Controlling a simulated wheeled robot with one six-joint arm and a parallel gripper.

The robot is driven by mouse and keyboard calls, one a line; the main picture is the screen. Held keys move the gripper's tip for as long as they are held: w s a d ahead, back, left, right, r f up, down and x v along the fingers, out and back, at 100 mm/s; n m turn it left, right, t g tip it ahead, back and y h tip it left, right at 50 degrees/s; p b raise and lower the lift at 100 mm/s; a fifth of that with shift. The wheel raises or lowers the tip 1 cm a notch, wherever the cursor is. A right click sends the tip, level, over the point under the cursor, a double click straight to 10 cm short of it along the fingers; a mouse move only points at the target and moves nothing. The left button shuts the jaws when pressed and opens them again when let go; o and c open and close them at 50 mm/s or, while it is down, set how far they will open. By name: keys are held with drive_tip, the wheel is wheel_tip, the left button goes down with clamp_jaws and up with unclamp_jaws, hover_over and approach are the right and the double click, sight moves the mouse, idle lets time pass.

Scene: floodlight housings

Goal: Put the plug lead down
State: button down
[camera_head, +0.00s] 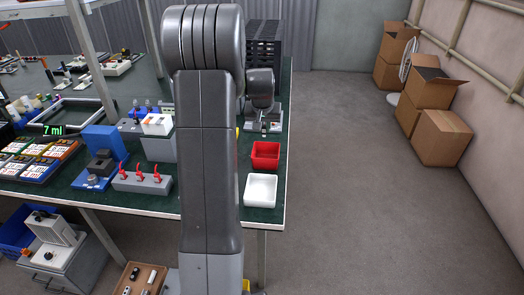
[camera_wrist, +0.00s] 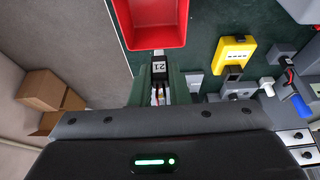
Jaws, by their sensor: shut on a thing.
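The plug lead (camera_wrist: 158,67), a small dark and white piece marked 21, shows in the wrist view at the tip of my gripper (camera_wrist: 160,78). My gripper is shut on it, between its two dark green fingers. Pale and reddish parts show between the fingers behind the mark. The lead's far end meets the near rim of the red bin (camera_wrist: 155,22) in the picture; I cannot tell whether they touch. In the head view my gripper (camera_head: 263,126) is over the green bench just behind the red bin (camera_head: 265,155). The lead is too small to make out there.
A white bin (camera_head: 261,190) stands in front of the red one near the bench's right edge. A yellow device (camera_wrist: 234,52) and grey boxes lie to the right in the wrist view. Cardboard boxes (camera_head: 440,137) stand by the wall. The floor right of the bench is clear.

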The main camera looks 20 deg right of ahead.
drive_tip(key=shift+d+f, duration=0.25)
drive_tip(key=shift+d, duration=0.2)
wheel_tip(320, 180, down, 9)
drive_tip(key=shift+f, duration=0.15)
drive_tip(key=shift+f+b, duration=0.5)
drive_tip(key=shift+f, duration=0.05)
drive_tip(key=c, duration=1.4)
unclamp_jaws()
